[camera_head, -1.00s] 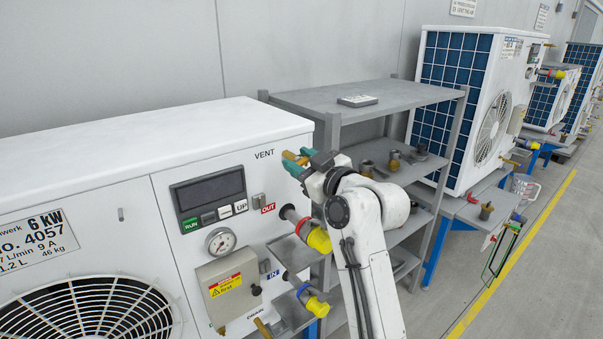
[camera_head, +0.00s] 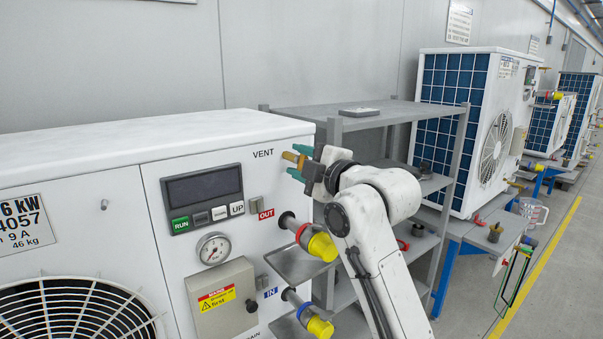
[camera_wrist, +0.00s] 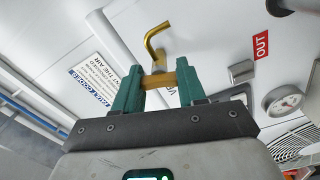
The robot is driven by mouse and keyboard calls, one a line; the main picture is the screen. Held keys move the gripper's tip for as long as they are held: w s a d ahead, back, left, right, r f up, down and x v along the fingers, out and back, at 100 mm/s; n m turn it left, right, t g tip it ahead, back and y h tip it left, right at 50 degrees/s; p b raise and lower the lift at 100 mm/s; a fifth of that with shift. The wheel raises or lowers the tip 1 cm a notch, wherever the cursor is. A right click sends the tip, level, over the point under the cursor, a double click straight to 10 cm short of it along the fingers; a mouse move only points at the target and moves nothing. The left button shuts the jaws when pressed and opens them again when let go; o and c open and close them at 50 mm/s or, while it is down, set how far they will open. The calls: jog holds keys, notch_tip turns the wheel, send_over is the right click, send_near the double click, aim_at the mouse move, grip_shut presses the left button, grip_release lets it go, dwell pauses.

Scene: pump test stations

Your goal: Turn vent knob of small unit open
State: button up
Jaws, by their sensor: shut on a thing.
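The small unit (camera_head: 90,165) is the white cabinet at left in the head view, with a VENT label on its upper right front. Its brass vent knob (camera_head: 290,157) sticks out beside that label. My gripper (camera_head: 298,162) has green fingers above and below the knob. In the wrist view my gripper (camera_wrist: 160,88) is shut on the brass crossbar of the vent knob (camera_wrist: 158,80), one finger at each end. A bent brass spout (camera_wrist: 154,38) rises beyond it. The fingers partly hide the knob in the head view.
Below the knob, the OUT port (camera_head: 308,236) and IN port (camera_head: 308,312) project with yellow-ended couplings. A display panel (camera_head: 203,198) and gauge (camera_head: 213,248) are left of them. A grey shelf (camera_head: 385,112) stands close on the right, behind my arm.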

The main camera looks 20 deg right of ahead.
jog(key=shift+f+n+b, duration=0.2)
jog(key=shift+n+b, duration=0.55)
jog(key=shift+n, duration=0.45)
jog(key=shift+a, duration=0.1)
jog(key=o, duration=1.1)
jog(key=shift+r, duration=0.1)
jog(key=shift+c, duration=0.2)
jog(key=shift+s, duration=0.15)
jog(key=b+v, duration=0.1)
jog(key=v, duration=0.9)
jog(key=shift+s, duration=0.25)
